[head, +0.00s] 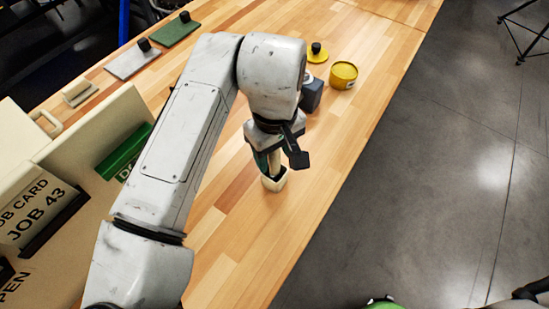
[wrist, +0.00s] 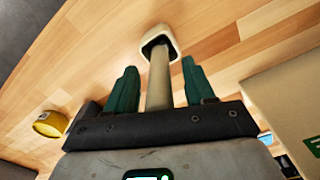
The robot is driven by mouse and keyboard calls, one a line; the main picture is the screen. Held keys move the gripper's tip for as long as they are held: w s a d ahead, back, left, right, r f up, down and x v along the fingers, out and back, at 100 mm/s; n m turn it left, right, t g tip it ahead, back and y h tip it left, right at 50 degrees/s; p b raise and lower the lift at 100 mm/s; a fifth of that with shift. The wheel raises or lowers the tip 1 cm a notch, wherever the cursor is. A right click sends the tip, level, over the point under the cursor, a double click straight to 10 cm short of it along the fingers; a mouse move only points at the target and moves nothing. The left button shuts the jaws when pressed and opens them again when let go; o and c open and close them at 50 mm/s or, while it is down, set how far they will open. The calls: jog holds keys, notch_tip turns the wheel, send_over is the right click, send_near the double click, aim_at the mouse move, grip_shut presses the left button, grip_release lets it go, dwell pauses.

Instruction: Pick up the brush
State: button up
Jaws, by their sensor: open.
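The brush shows as a pale beige handle (wrist: 159,80) standing in a cream holder (wrist: 153,34) with a dark opening. In the head view the holder (head: 274,183) stands on the wooden bench, below my gripper (head: 271,161). My gripper is open, its two green fingers (wrist: 160,68) pointing toward the holder in the wrist view. The handle lies between the fingers, with gaps visible on both sides. The brush's lower end is hidden inside the holder, and its near end is hidden by the gripper body.
A dark grey block (head: 312,94) and a yellow tin (head: 343,75) stand behind the gripper, with a yellow disc (head: 317,54) farther back. A cream panel rack with a green sign (head: 125,152) is at left. The bench's right edge drops to grey floor.

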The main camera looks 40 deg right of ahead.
jog(key=shift+c, duration=0.2)
grip_shut()
jog(key=shift+r, duration=0.1)
